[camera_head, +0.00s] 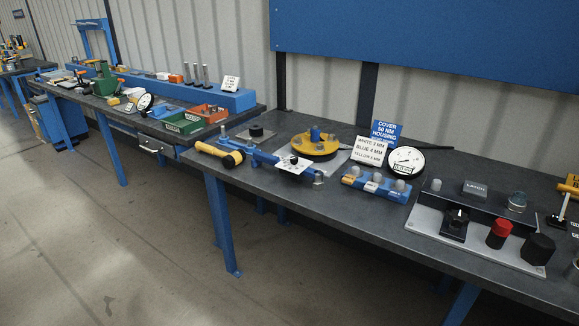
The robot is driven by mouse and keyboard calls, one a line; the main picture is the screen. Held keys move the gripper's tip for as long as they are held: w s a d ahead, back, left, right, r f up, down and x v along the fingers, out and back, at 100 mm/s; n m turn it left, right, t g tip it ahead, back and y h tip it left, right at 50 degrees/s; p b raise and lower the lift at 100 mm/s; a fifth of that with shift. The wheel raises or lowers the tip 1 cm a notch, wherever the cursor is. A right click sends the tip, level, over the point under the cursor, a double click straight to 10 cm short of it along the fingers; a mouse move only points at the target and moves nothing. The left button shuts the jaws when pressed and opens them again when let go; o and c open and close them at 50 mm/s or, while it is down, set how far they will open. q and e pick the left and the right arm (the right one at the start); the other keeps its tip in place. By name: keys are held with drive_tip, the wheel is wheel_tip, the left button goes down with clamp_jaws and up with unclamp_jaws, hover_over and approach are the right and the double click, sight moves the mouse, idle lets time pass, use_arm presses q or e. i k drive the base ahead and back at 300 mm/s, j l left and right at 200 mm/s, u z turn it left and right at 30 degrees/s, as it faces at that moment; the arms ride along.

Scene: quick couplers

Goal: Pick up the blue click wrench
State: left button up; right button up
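A long blue tool that looks like the blue click wrench (262,156) lies on the near dark workbench (340,205), toward its left end. A yellow tool with a black round end (231,158) lies close in front of its left part. A white plate with dark marks (293,164) sits at its right part and hides some of it. I cannot tell whether these pieces touch. Neither of my grippers is in view.
A yellow round flange (315,145) stands behind the tool. A blue block with knobs (376,186), white and blue signs (370,151) and a dial gauge (405,161) are to the right. A grey control panel (475,238) is further right. The floor in front is clear.

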sight(298, 171)
drive_tip(key=i+j+z, duration=0.1)
drive_tip(key=i+j, duration=0.15)
drive_tip(key=i+j+z, duration=0.15)
drive_tip(key=j, duration=0.2)
drive_tip(key=i+j+z, duration=0.1)
drive_tip(key=i+j, duration=0.15)
drive_tip(key=i+j+z, duration=0.15)
drive_tip(key=j, duration=0.3)
drive_tip(key=i+j+z, duration=0.1)
drive_tip(key=j, duration=0.25)
drive_tip(key=i+j+z, duration=0.1)
drive_tip(key=i+j, duration=0.2)
drive_tip(key=i+j+z, duration=0.15)
drive_tip(key=j, duration=0.35)
drive_tip(key=i+j+z, duration=0.1)
drive_tip(key=j, duration=0.3)
